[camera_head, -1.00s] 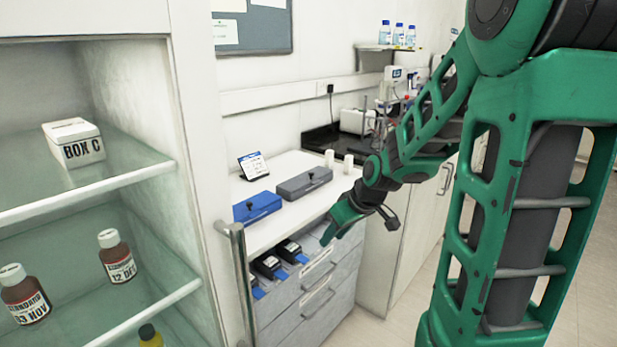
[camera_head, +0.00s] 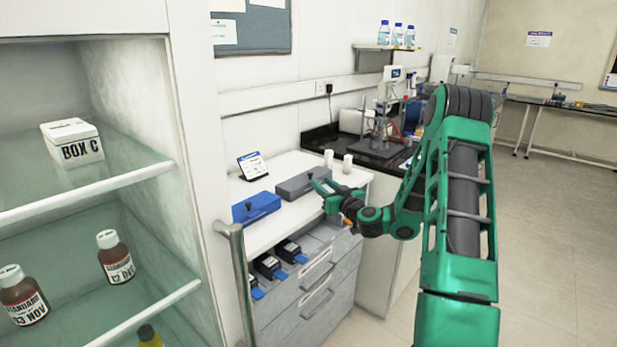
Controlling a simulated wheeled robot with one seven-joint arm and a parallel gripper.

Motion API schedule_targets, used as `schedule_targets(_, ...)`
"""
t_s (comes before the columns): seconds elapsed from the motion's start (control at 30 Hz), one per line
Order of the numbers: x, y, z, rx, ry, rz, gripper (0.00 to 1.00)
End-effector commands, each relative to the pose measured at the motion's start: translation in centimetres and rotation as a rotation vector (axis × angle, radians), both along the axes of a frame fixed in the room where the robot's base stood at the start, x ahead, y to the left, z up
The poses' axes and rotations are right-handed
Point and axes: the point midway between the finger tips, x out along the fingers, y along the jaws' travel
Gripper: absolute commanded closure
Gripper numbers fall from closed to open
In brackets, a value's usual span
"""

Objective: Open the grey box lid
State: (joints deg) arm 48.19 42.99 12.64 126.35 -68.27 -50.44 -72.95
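The grey box (camera_head: 297,185) sits on the white counter top, right of a blue box (camera_head: 256,207). Its lid looks closed, with a small dark knob or latch on its front. My gripper (camera_head: 318,187) is at the right front end of the grey box, with its green fingers pointing left toward it. The fingers look spread apart with nothing between them. I cannot tell whether a finger touches the box.
A small sign (camera_head: 252,166) stands behind the boxes, and two white cylinders (camera_head: 338,160) stand behind my gripper. An open drawer (camera_head: 283,259) below holds dark blue-tipped items. A glass-shelved cabinet with a metal handle (camera_head: 238,280) is at left. Open floor lies at right.

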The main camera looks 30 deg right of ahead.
Motion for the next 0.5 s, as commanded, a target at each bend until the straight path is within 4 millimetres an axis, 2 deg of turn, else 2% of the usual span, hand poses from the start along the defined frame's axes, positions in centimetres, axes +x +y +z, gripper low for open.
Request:
schedule_targets(0.17,1.6,-0.3,0.0,-0.001,-0.006,-0.005,0.67)
schedule_targets(0.5,7.4,-0.4,0.1,0.0,-0.006,-0.005,0.67)
